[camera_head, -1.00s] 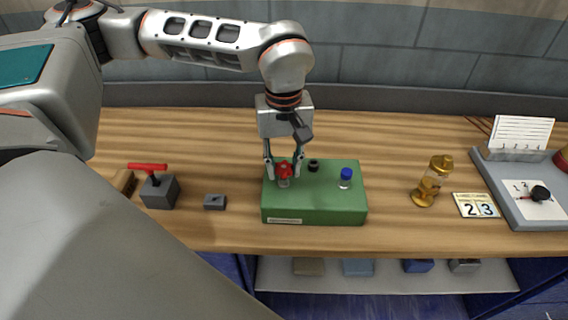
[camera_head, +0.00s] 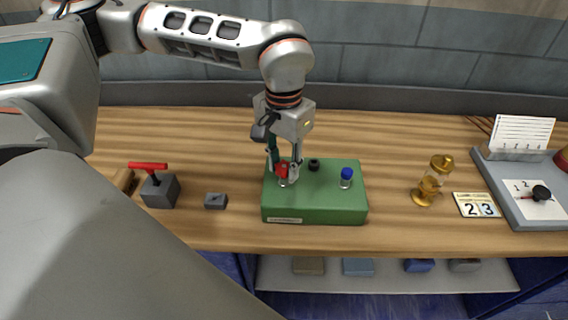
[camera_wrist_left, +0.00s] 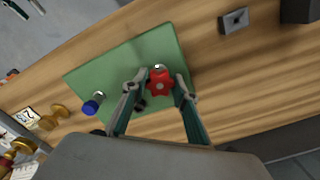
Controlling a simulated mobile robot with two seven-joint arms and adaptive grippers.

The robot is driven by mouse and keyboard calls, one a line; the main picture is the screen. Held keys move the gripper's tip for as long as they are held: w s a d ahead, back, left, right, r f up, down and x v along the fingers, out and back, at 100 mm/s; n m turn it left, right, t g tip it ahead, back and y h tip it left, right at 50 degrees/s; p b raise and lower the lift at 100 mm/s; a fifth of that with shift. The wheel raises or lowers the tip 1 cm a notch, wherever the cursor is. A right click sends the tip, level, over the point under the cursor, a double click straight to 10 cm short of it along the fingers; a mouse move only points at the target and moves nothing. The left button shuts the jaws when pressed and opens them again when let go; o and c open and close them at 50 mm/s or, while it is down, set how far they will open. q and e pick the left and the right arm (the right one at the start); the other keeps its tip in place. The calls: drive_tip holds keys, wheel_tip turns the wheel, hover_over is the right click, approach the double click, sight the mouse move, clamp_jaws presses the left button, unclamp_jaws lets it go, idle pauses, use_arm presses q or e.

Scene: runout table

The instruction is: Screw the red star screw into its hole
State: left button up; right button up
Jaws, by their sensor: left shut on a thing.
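The red star screw (camera_head: 283,171) stands upright at the left part of the green block (camera_head: 315,210), with a pale collar under its head. My left gripper (camera_head: 284,172) points down over it, shut on its red head. In the left wrist view the star head (camera_wrist_left: 160,83) sits between the two fingers of the left gripper (camera_wrist_left: 158,86). The hole under the screw is hidden. My right gripper is not in view.
On the green block are a blue-capped screw (camera_head: 346,177) and a black knob (camera_head: 314,164). A grey block with a red T-handle (camera_head: 159,190) and a small grey block (camera_head: 215,201) stand left.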

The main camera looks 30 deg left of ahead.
use_arm(q)
drive_tip(key=m, duration=0.5)
drive_tip(key=o, duration=1.2)
